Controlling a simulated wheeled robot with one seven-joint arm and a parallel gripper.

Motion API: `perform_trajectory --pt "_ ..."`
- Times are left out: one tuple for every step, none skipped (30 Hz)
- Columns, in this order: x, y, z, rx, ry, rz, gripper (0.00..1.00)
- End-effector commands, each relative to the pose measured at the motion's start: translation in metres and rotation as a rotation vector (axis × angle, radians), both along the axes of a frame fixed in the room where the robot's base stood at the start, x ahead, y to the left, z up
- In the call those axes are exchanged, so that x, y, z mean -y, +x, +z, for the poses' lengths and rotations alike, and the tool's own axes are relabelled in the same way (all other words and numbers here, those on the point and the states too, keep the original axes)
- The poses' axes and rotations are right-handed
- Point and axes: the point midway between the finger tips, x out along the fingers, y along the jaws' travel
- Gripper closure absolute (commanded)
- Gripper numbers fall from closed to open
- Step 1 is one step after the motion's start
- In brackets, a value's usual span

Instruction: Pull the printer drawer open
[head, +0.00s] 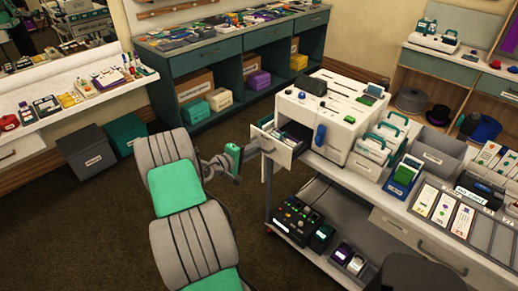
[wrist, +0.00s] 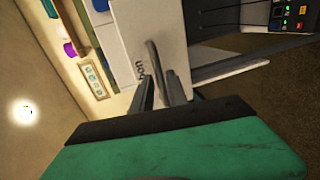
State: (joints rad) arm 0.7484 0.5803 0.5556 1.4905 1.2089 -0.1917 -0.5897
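The white printer (head: 318,122) stands on the left end of a cart. Its drawer (head: 284,151) sticks out from its left side, and dark contents show inside. The drawer's white front also fills the upper middle of the wrist view (wrist: 170,50). A grey bar handle (wrist: 153,62) stands on that front, beside partly hidden lettering. My gripper (wrist: 159,82) is at the handle, with one finger on each side; it appears shut on it. In the head view my gripper (head: 258,148) meets the drawer front from the left; its fingertips are too small to make out there.
Teal-handled holders (head: 375,148) and a grey bin (head: 437,152) stand right of the printer. The cart's lower shelf carries a black control box (head: 298,212). A teal workbench (head: 240,65) runs behind. Dark carpet (head: 105,215) is open left of my arm.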

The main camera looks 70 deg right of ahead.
Motion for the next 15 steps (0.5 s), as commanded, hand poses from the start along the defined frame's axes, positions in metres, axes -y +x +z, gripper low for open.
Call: perform_trajectory --pt "-0.01 0.006 0.0 0.0 0.001 0.005 0.81" --pt "-0.016 0.009 0.002 0.0 0.0 0.005 0.81" --pt "-0.023 0.011 0.003 0.0 0.0 0.004 0.81" --pt "-0.028 0.013 0.005 0.001 0.0 0.004 0.81" --pt "-0.033 0.016 0.006 0.001 0.0 0.004 0.81" --pt "-0.038 0.017 0.007 0.0 0.001 0.003 0.81" --pt "-0.041 0.018 0.008 0.001 0.001 0.002 0.81" --pt "-0.043 0.019 0.009 0.0 0.0 0.002 0.81" --pt "-0.045 0.019 0.01 0.0 -0.001 0.001 0.81" --pt "-0.046 0.019 0.01 0.0 -0.001 0.0 0.81" --pt "-0.047 0.019 0.011 0.0 0.0 0.0 0.81" --pt "-0.047 0.019 0.011 0.0 0.0 -0.001 0.81" --pt "-0.047 0.019 0.011 0.0 0.0 -0.001 0.81" --pt "-0.047 0.019 0.011 0.0 0.0 -0.001 0.81" --pt "-0.047 0.019 0.011 0.0 0.0 -0.001 0.81"
